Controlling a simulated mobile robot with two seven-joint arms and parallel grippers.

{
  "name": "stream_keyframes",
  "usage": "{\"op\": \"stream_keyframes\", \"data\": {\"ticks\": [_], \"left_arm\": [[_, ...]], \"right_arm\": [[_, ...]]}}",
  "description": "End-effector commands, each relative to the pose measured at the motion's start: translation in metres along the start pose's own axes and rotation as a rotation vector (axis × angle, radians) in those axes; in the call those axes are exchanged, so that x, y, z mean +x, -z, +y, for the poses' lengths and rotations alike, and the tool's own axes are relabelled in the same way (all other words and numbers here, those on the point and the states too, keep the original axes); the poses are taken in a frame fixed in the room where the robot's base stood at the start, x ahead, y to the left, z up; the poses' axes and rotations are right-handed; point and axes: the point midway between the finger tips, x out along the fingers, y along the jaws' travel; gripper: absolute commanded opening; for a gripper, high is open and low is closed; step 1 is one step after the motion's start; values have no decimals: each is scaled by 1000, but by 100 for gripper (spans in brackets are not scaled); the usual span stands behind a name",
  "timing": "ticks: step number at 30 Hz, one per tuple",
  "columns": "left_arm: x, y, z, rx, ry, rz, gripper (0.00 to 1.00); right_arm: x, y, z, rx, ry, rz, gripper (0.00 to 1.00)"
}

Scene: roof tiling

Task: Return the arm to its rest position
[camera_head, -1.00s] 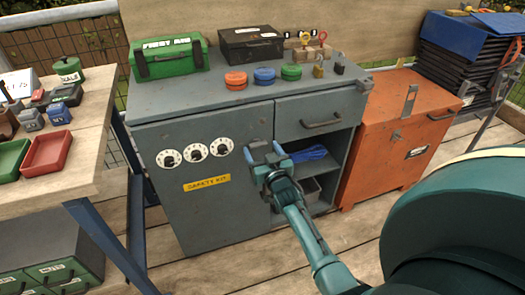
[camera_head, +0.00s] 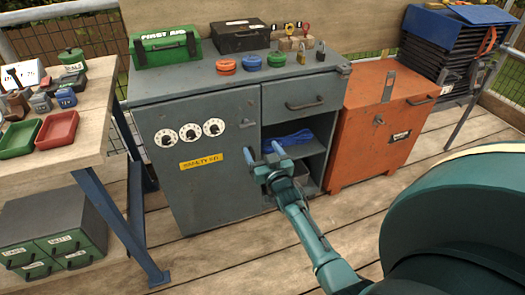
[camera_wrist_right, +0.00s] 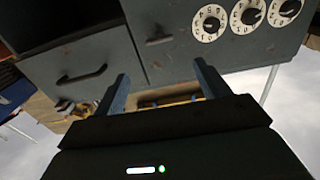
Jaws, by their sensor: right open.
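My right arm (camera_head: 318,246) reaches up from the lower right in the head view. Its gripper (camera_head: 262,153) is open and empty, in front of the grey cabinet (camera_head: 207,190) near the open shelf section. In the right wrist view the two fingers (camera_wrist_right: 162,88) stand apart with nothing between them, and the cabinet front with its dials (camera_wrist_right: 248,14) shows beyond. I cannot tell whether a fingertip touches the cabinet. My left gripper is not in view.
The cabinet's shelf holds a blue item (camera_head: 288,141). A green first aid box (camera_head: 165,48) and a black case (camera_head: 240,36) stand on top. An orange cabinet (camera_head: 378,130) is at the right, a wooden workbench (camera_head: 92,125) at the left. Plank floor (camera_head: 215,262) is clear in front.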

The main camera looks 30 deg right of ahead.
Motion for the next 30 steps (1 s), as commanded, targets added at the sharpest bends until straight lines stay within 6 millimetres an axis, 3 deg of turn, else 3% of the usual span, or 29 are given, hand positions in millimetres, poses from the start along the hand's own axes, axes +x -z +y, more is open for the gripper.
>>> {"op": "stream_keyframes", "data": {"ticks": [12, 16, 20, 24, 30], "left_arm": [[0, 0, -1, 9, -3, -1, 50], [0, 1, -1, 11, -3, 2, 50], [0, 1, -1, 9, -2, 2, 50], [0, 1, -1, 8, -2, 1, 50], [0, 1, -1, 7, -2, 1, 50]], "right_arm": [[0, 0, 0, 0, 0, 0, 75], [-14, -2, -3, -18, 17, -11, 75], [-59, -7, -18, -64, 78, -53, 75], [-134, -4, -54, -96, 195, -123, 75], [-217, 13, -98, -75, 332, -209, 75]]}}
